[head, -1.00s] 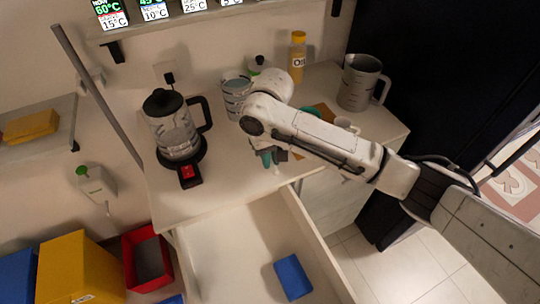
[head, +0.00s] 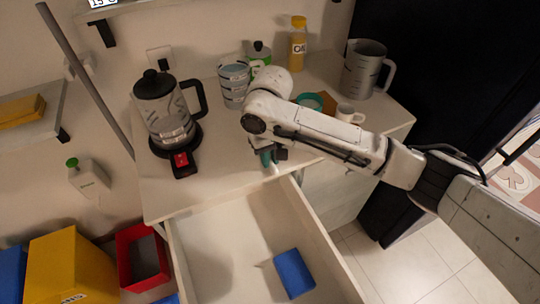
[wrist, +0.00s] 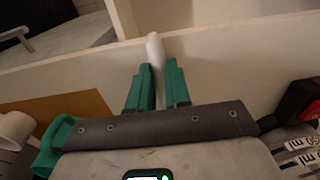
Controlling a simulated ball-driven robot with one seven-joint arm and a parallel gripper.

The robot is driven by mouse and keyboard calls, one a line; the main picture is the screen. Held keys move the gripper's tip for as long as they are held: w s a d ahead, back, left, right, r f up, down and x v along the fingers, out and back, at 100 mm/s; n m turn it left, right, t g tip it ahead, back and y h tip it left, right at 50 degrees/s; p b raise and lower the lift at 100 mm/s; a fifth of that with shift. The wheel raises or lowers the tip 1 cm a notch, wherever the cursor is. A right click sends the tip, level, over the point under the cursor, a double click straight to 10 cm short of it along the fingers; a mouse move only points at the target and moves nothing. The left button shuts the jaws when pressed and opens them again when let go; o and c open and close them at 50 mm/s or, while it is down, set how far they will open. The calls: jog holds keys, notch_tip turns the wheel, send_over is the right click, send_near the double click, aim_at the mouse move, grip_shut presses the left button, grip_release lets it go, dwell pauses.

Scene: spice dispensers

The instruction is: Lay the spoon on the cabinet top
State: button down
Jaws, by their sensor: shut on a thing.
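My gripper (head: 268,157) is over the front edge of the cabinet top (head: 208,187), above the open drawer's back end. In the wrist view, my gripper's green fingers (wrist: 158,86) are shut on a white, rounded piece of the spoon (wrist: 154,48). That piece sticks out past the fingertips, over the cabinet's front edge. The rest of the spoon is hidden by the fingers and the gripper body. I cannot tell whether the spoon touches the cabinet top.
A kettle (head: 163,112) stands left on the cabinet top. Stacked cups (head: 234,80), a yellow bottle (head: 297,48), a jug (head: 362,70) and a small white cup (head: 347,113) stand behind and right. The open drawer (head: 225,245) holds a blue block (head: 294,273).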

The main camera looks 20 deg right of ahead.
jog(key=c, duration=1)
grip_release()
jog(key=shift+r, duration=0.1)
notch_tip(320, 180, up, 11)
jog(key=shift+f, duration=0.2)
